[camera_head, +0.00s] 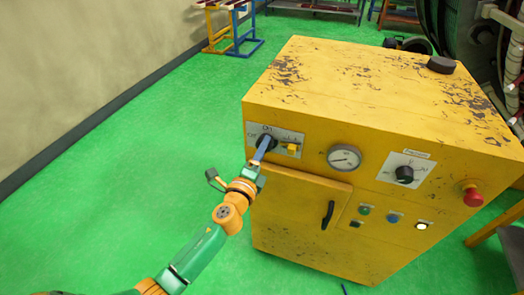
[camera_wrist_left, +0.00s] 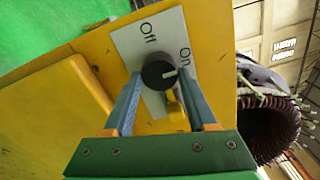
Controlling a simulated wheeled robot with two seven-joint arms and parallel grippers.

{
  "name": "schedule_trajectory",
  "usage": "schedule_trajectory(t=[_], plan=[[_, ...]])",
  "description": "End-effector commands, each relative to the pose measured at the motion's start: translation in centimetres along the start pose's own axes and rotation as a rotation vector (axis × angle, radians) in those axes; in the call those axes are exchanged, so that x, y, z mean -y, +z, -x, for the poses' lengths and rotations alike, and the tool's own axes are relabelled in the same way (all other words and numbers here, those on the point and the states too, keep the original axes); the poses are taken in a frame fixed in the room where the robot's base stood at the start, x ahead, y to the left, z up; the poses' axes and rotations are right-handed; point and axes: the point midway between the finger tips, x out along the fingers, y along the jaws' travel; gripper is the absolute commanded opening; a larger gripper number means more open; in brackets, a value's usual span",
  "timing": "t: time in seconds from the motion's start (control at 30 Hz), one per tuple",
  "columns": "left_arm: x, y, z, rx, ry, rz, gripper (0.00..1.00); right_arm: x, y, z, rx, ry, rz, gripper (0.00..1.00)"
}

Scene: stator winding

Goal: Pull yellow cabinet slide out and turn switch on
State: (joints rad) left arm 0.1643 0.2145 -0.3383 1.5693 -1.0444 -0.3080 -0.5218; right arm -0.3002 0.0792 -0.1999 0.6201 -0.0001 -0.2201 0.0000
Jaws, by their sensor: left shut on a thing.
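The yellow cabinet (camera_head: 350,110) stands on the green floor. Its upper left front has a light panel with a round black switch knob (camera_wrist_left: 158,72) and a small yellow slide (camera_head: 291,148) to the knob's right. The wrist view shows "Off" and "On" labels; the knob's white mark points to the right, toward the "On" side. My left gripper (camera_head: 265,143) has its blue fingers on both sides of the knob, shut on it. The slide also shows partly in the wrist view (camera_wrist_left: 177,110), close to a finger. I cannot tell how far it sticks out.
The cabinet front also has a gauge (camera_head: 344,157), a black dial (camera_head: 404,174), a red button (camera_head: 472,196), small buttons and a door handle (camera_head: 327,214). A small blue tip (camera_head: 344,289) shows at the bottom edge. Green floor is clear to the left.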

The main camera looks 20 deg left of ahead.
Motion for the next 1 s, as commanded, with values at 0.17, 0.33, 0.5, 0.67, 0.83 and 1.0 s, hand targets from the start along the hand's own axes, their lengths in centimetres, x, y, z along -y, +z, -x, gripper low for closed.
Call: schedule_trajectory(t=[0.17, 0.33, 0.5, 0.67, 0.83, 1.0], plan=[[0.3, 0.2, -0.1, 0.004, -0.005, -0.004, 0.60, 0.0, 0.0, 0.0, 0.000, 0.000, 0.000, 0.00], [0.2, 0.1, -0.1, 0.003, -0.004, -0.002, 0.87, 0.0, 0.0, 0.0, 0.000, 0.000, 0.000, 0.00], [0.1, 0.1, 0.0, 0.002, -0.003, -0.001, 0.87, 0.0, 0.0, 0.0, 0.000, 0.000, 0.000, 0.00], [0.0, 0.1, 1.6, 0.000, -0.001, -0.002, 0.87, 0.0, 0.0, 0.1, 0.000, 0.000, 0.000, 0.00], [-0.1, 0.0, 5.3, 0.000, -0.001, -0.001, 0.87, 0.0, 0.0, -0.3, 0.000, 0.001, 0.000, 0.00], [0.0, 0.1, 7.0, 0.003, -0.002, -0.002, 0.87, 0.0, 0.0, -0.5, 0.000, 0.001, 0.000, 0.00]])
